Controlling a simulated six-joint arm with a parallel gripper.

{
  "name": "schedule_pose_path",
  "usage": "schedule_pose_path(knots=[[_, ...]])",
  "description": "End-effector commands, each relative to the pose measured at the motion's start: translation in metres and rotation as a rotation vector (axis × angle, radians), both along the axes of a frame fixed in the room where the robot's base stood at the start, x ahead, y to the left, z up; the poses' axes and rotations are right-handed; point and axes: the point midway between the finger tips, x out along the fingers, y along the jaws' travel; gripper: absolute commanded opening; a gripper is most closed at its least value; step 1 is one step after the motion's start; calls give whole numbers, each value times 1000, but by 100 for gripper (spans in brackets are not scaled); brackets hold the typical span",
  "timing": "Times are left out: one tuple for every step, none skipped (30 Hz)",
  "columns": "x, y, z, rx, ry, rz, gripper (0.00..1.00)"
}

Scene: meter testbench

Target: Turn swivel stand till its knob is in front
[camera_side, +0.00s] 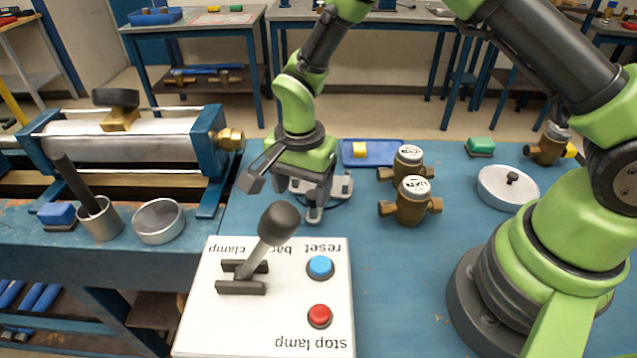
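My gripper (285,196) hangs over the left middle of the blue bench, behind the control box. I cannot tell for sure which of these is the swivel stand.
A white control box (225,325) with a tilted lever (277,224), blue button (320,267) and red button (319,316) stands in front. Brass meters (412,207) stand right of the gripper. A blue tray (383,152) lies behind. A clamp bench with cups (160,222) is left.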

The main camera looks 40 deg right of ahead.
Motion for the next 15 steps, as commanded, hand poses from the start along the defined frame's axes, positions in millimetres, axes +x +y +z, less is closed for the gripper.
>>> schedule_pose_path(knots=[[1, 0, 0, 0, -1, 1, 66], [2, 1, 0, 0, -1, 1, 66], [3, 1, 0, 0, -1, 0, 66], [5, 2, 0, 0, -1, 0, 66], [6, 2, 0, 0, -1, 0, 66], [8, 3, 0, 1, -2, 0, 66], [9, 4, 0, 0, -1, 0, 66], [10, 4, 0, 0, 0, -1, 66], [11, 5, 0, 0, 0, -1, 66], [12, 5, 0, 0, -1, 0, 66], [12, 5, 0, 0, -1, 0, 66], [13, 5, 0, 0, -1, 0, 66], [13, 5, 0, 0, -1, 0, 66], [14, 5, 0, 0, 0, 0, 66], [15, 6, 0, 0, 0, 0, 66]])
